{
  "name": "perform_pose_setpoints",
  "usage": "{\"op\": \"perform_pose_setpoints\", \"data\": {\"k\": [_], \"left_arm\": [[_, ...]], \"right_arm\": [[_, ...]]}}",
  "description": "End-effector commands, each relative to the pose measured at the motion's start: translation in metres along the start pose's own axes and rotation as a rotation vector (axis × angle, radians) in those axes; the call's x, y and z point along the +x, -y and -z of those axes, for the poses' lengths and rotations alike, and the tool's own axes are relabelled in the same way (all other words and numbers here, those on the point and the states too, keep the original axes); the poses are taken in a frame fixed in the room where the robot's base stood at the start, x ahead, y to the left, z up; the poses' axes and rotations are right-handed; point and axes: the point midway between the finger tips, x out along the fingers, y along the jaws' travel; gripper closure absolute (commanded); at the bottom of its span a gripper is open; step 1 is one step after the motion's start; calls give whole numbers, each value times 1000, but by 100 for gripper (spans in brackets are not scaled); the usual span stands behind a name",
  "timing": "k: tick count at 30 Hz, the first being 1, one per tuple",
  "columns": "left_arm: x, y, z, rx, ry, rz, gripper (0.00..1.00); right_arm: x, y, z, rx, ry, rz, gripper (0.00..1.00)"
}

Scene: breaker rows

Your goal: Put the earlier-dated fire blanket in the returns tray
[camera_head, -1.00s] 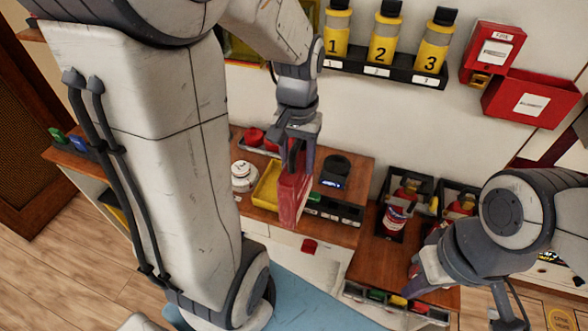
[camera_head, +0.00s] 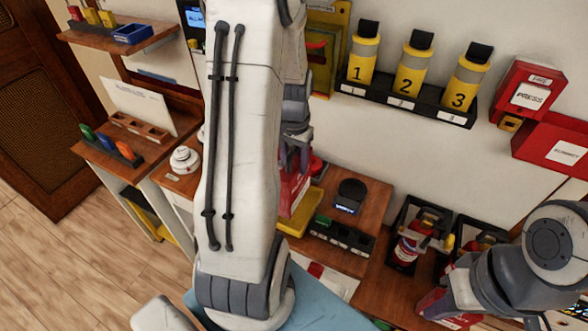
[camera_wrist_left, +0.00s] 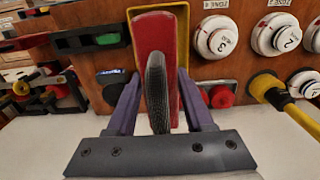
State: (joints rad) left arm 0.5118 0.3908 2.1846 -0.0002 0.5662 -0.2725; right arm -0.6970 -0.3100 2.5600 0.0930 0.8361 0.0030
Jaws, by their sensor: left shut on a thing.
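My left gripper (camera_head: 296,150) is partly hidden behind my own arm in the head view. It is shut on a red fire blanket pack (camera_head: 292,188), held upright at the yellow tray (camera_head: 312,205). In the left wrist view the red pack (camera_wrist_left: 182,50) stands between the purple fingers of my left gripper (camera_wrist_left: 160,100), with a dark strap in front. The yellow tray's rim (camera_wrist_left: 186,12) shows around the pack's far end. Whether the pack touches the tray floor is hidden. No date is readable. My right gripper (camera_head: 450,298) is low at the right, its fingers unclear.
A black round device (camera_head: 350,195) and a dark switch strip (camera_head: 340,235) are right of the tray. Red extinguishers (camera_head: 408,245) stand in black holders farther right. A red and white pack (camera_head: 455,320) lies near my right gripper. Numbered yellow canisters (camera_head: 410,70) line the wall.

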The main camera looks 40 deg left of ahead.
Motion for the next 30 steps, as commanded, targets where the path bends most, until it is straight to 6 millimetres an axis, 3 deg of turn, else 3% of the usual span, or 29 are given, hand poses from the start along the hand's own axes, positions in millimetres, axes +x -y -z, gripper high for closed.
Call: {"op": "perform_pose_setpoints", "data": {"k": [4, 12, 25, 26, 27, 30], "left_arm": [[7, 3, 2, 3, 1, 0, 100], [39, 1, 2, 4, 1, 0, 100], [46, 1, 3, 4, -2, 0, 100], [46, 1, 2, 4, -1, 0, 36], [45, 1, 2, 4, 0, 0, 21], [45, 1, 2, 4, 0, 0, 18]], "right_arm": [[-4, 0, 0, 0, 0, 0, 100], [-14, 1, 1, -2, 0, 0, 100], [-9, 1, 0, -2, 0, 0, 100], [-10, 1, 0, -2, 0, 0, 100], [-11, 1, 1, -2, 0, 0, 100], [-11, 1, 1, -2, 0, 0, 100]]}}
